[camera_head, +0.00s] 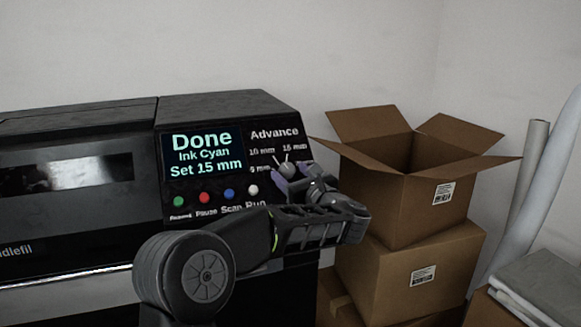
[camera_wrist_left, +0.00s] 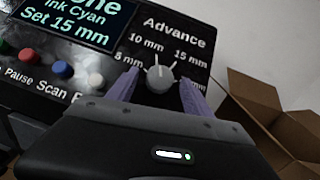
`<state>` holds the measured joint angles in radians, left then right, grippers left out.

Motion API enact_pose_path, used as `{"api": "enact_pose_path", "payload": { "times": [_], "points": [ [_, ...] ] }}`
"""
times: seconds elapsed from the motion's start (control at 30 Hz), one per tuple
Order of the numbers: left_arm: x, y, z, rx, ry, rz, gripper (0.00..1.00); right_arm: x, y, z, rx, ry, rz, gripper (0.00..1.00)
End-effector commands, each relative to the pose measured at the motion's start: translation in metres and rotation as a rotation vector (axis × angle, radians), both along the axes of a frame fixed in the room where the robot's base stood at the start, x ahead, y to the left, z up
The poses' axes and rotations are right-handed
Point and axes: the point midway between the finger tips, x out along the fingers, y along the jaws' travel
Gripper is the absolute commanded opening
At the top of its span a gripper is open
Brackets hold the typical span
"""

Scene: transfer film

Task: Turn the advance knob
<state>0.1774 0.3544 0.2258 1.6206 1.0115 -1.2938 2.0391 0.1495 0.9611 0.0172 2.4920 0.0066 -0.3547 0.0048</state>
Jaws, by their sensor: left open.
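The advance knob (camera_wrist_left: 160,79) is a round grey knob on the black panel under the label "Advance". White marks with labels such as 10 mm and 15 mm stand around it. My left gripper (camera_wrist_left: 160,90) is open, with its purple fingers on either side of the knob; I cannot tell whether they touch it. In the head view the knob (camera_head: 284,169) shows just above my left gripper (camera_head: 291,180), which hides part of the dial labels. The screen (camera_head: 203,153) reads "Done, Ink Cyan, Set 15 mm". My right gripper is not in view.
A row of buttons lies left of the knob: green (camera_head: 178,202), red (camera_head: 204,197), blue (camera_head: 229,194) and white (camera_head: 252,190). An open cardboard box (camera_head: 400,205) stands on another box (camera_head: 410,275) right of the machine. Rolls (camera_head: 520,190) lean on the wall at far right.

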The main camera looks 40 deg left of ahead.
Motion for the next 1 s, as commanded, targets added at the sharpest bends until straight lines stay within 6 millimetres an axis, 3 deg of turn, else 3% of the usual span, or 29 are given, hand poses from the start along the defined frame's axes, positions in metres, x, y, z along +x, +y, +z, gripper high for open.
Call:
{"api": "enact_pose_path", "payload": {
  "times": [0.37,1.0],
  "points": [
    [0.0033,0.0064,-0.0002,0.0,-0.001,0.0,0.58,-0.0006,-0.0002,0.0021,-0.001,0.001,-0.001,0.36],
    [0.0031,0.0061,-0.0001,0.0,-0.001,0.0,0.06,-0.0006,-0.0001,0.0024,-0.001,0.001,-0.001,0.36]
  ]
}}
